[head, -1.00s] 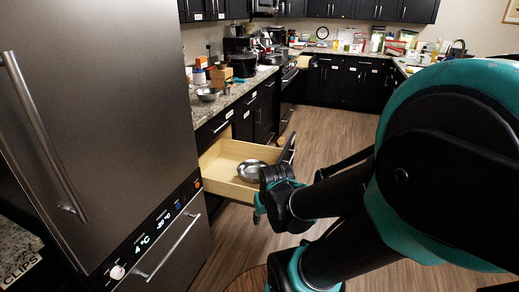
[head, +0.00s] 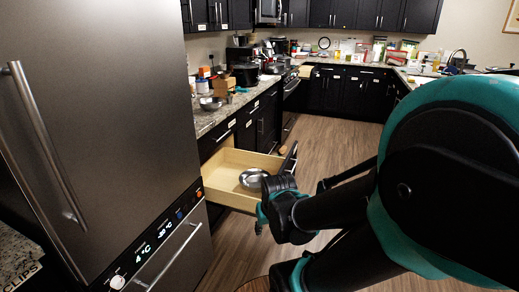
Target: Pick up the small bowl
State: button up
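A shiny metal bowl (head: 253,180) lies in the open wooden drawer (head: 222,190), near its right side. A second metal bowl (head: 210,103) stands on the counter at the left; I cannot tell for sure which one is the small bowl. My gripper (head: 261,218) is in front of the drawer's right end, below and slightly right of the drawer bowl in the picture. It is apart from the counter bowl. My wrist hides part of the drawer's front, and the fingers are too small and dark to tell open from shut.
A tall dark fridge (head: 95,110) fills the left side beside the drawer. The granite counter (head: 205,122) holds a wooden block (head: 222,88), a dark appliance (head: 244,74) and other clutter. The wooden floor (head: 330,140) beyond the drawer is clear.

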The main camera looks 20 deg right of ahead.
aim_at(211, 105)
jog(key=l+u, duration=0.1)
jog(key=u, duration=0.35)
jog(key=i+l+u, duration=0.1)
jog(key=u, duration=0.4)
jog(key=l+u, duration=0.35)
jog(key=l, duration=0.5)
jog(key=l+u, duration=0.35)
jog(key=l, duration=0.5)
jog(key=k, duration=0.05)
